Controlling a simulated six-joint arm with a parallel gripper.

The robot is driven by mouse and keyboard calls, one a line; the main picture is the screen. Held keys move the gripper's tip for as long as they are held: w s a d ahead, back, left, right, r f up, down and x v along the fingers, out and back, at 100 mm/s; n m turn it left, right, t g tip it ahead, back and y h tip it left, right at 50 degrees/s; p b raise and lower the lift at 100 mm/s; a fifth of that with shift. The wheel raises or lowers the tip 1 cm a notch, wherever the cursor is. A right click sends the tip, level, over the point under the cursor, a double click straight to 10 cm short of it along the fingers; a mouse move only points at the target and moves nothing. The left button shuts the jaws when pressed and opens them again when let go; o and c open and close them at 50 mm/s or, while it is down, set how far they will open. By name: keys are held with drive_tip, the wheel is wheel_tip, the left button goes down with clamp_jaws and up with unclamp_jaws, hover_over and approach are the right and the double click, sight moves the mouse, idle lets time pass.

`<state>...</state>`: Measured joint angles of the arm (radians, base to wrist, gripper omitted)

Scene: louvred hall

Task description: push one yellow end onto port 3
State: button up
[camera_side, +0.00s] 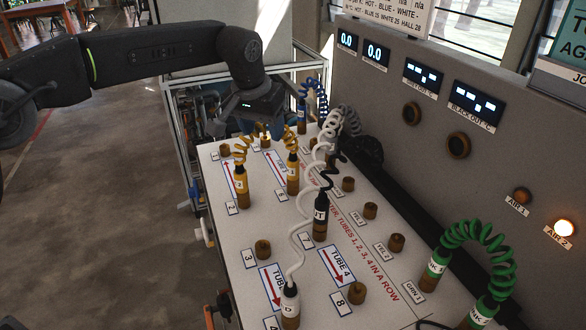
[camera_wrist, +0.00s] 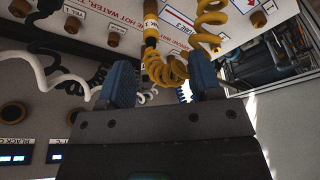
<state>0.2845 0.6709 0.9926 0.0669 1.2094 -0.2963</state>
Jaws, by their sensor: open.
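A yellow coiled hose has one yellow end (camera_side: 241,184) upright at the port labelled 2 and another yellow end (camera_side: 292,172) upright on the post to its right. Port 3 (camera_side: 263,249) is a bare brass post nearer the front, beside its label "3" (camera_side: 249,259). My gripper (camera_side: 247,127) is above the far part of the board, beyond those yellow ends. In the wrist view my gripper (camera_wrist: 161,78) has its blue fingers apart, with yellow coil (camera_wrist: 165,74) showing between and beyond them. I cannot tell whether they touch it. A yellow end (camera_wrist: 151,38) also shows there.
A white coiled hose with a white end (camera_side: 290,306) stands at the front, and a black end (camera_side: 320,215) stands mid-board. Green hose (camera_side: 470,235) arches at the right. Bare brass posts (camera_side: 357,293) stand around the board (camera_side: 222,262). A grey instrument wall (camera_side: 440,150) borders the right.

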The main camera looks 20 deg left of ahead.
hover_over(291, 161)
drive_tip(key=s, duration=0.2)
wheel_tip(291, 161, down, 6)
drive_tip(key=shift+x, duration=4.8)
drive_tip(key=shift+w, duration=0.1)
drive_tip(key=shift+a, duration=0.1)
clamp_jaws()
